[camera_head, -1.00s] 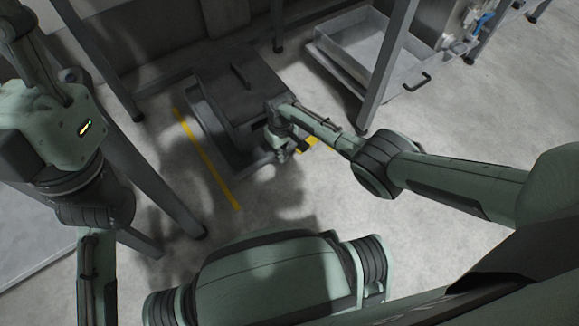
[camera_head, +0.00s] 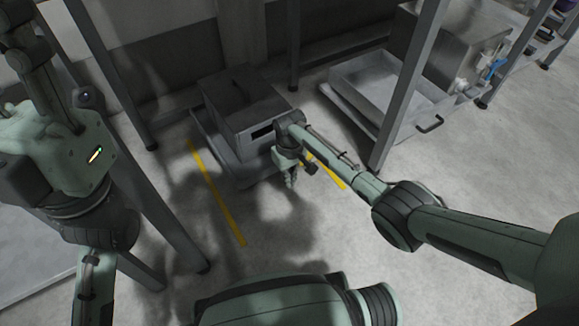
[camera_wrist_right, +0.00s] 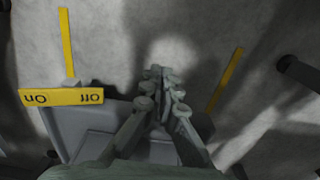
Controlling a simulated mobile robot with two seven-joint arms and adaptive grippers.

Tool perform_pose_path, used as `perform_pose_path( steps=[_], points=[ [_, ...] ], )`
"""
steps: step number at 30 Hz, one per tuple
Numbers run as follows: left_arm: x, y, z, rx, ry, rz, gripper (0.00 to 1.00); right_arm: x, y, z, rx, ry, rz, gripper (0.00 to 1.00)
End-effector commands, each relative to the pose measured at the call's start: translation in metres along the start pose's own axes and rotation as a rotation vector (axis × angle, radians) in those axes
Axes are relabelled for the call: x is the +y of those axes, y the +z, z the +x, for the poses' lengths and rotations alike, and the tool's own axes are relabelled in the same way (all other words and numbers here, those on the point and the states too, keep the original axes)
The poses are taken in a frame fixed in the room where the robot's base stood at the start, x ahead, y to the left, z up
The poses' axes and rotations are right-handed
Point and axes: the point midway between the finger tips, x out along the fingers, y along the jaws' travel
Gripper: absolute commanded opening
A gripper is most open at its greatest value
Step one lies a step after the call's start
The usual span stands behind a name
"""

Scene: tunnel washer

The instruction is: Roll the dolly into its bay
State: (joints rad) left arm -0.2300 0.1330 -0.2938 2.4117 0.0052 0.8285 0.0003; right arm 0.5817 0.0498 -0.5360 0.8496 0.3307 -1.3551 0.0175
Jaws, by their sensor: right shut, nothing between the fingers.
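The dolly (camera_head: 213,150) is a low grey tray-like base carrying a dark grey box (camera_head: 262,118) with a raised bar on its lid. It stands near the back wall, between two yellow floor lines, one left (camera_head: 215,195) and one right (camera_head: 331,173), which seem to mark the bay. My right gripper (camera_head: 290,178) is shut and empty, fingers down, at the dolly's front side. In the right wrist view the shut fingers (camera_wrist_right: 162,85) overlap the dolly's grey tray (camera_wrist_right: 90,125); I cannot tell whether they touch. My left gripper is out of view.
Grey frame posts stand left (camera_head: 165,205) and right (camera_head: 400,95) of the bay. Right of it are a grey open tray (camera_head: 375,75) and a metal box (camera_head: 455,50). The floor in front is clear. A yellow Off/On label (camera_wrist_right: 62,97) shows in the right wrist view.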

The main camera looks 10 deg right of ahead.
Motion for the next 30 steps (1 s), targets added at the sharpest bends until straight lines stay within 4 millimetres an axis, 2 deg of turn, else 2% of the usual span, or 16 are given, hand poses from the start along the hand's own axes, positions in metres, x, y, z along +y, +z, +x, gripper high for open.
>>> perform_pose_path(
  steps=[3, 9, 15, 22, 23, 30],
  points=[
    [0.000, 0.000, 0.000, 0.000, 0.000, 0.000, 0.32, 0.001, 0.000, -0.028, 0.004, 0.001, -0.001, 0.00],
    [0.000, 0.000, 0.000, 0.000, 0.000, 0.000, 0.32, 0.000, 0.000, -0.060, 0.000, 0.001, 0.000, 0.00],
    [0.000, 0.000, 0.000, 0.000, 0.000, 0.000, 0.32, 0.000, 0.000, -0.073, -0.001, 0.001, 0.000, 0.00],
    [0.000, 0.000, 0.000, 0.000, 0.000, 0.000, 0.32, 0.000, 0.000, -0.073, -0.001, 0.001, 0.000, 0.00],
    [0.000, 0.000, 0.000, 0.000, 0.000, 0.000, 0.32, 0.000, 0.000, -0.073, -0.001, 0.001, 0.000, 0.01],
    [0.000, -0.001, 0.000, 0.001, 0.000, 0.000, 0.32, 0.002, 0.003, -0.072, 0.000, 0.002, 0.054, 0.31]
  ],
)
